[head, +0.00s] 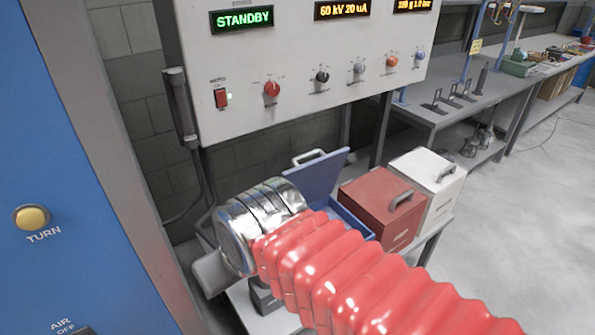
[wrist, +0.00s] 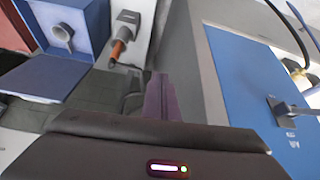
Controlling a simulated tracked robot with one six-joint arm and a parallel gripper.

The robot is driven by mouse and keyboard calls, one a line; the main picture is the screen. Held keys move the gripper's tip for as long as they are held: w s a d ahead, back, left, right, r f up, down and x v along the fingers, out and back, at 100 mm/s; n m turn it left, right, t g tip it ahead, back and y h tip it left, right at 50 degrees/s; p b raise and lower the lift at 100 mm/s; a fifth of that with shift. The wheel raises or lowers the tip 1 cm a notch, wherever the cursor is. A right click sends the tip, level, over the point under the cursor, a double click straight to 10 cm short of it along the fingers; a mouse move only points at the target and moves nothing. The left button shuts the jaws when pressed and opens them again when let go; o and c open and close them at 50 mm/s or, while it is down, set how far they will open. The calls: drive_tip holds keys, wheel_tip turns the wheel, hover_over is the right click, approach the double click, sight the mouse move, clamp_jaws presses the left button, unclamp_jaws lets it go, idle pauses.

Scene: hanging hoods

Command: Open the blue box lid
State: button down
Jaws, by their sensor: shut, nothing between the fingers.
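The blue box (head: 356,220) stands on a small table, left of a red box. Its lid (head: 315,174) is swung up and leans back, with a pale handle (head: 310,157) on its top edge. The wrist view shows the open blue box (wrist: 82,12) at the upper left with a round grey object (wrist: 62,36) inside, and the lid (wrist: 45,77) below it. My gripper (wrist: 157,96) is shut and empty, to the right of the lid and apart from it. In the head view my red-sleeved arm hides it and part of the box.
A red box (head: 378,208) and a white box (head: 431,178) stand to the right. A control panel (head: 300,85) hangs above. An orange-handled tool (wrist: 122,38) lies beside the blue box. A blue cabinet (head: 70,170) stands at left; open floor lies right.

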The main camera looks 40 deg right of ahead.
idle(0.4)
drive_tip(key=w+d+r+m+t+h, duration=0.1)
drive_tip(key=w+d+m, duration=0.3)
drive_tip(key=d+m, duration=0.3)
drive_tip(key=w+d+r+m+t, duration=0.15)
drive_tip(key=w+d+m, duration=0.25)
drive_tip(key=d, duration=0.4)
drive_tip(key=w+d+r+m+h, duration=0.1)
drive_tip(key=w+d+r+m, duration=0.1)
drive_tip(key=w+d+m, duration=0.5)
drive_tip(key=s+d+f+m+t, duration=0.2)
drive_tip(key=s+m, duration=0.3)
drive_tip(key=m, duration=0.4)
drive_tip(key=s+d+f+m+t, duration=0.2)
drive_tip(key=s+d+m, duration=0.3)
drive_tip(key=m, duration=0.5)
drive_tip(key=shift+s+f+y, duration=0.35)
drive_tip(key=shift+f+y, duration=0.05)
drive_tip(key=shift+f, duration=0.1)
drive_tip(key=shift+w, duration=0.1)
